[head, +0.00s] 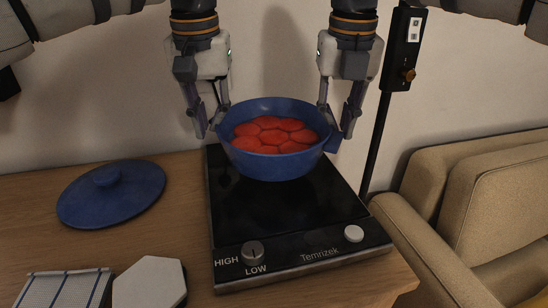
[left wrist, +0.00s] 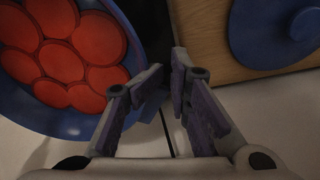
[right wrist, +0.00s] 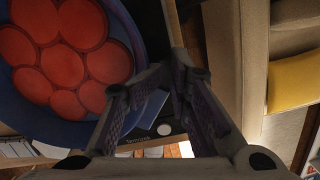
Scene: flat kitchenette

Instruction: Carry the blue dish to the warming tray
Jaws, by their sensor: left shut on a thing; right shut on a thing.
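The blue dish (head: 275,169) is a round pot with red round slices (head: 275,135) inside. It appears level over the black warming tray (head: 290,215); whether it touches the plate I cannot tell. My left gripper (head: 208,128) is shut on the dish's left side, and my right gripper (head: 338,138) is shut on its right handle. The dish also shows in the left wrist view (left wrist: 75,123) and the right wrist view (right wrist: 125,25). The tray has a HIGH/LOW knob (head: 252,252) and a white button (head: 354,233) on its front.
A blue lid (head: 112,200) lies on the wooden table (head: 185,180) to the left. A striped cloth or pad (head: 62,289) and a white hexagonal tile (head: 150,284) lie at the front left. A black stand (head: 385,110) and beige sofa (head: 480,200) are at right.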

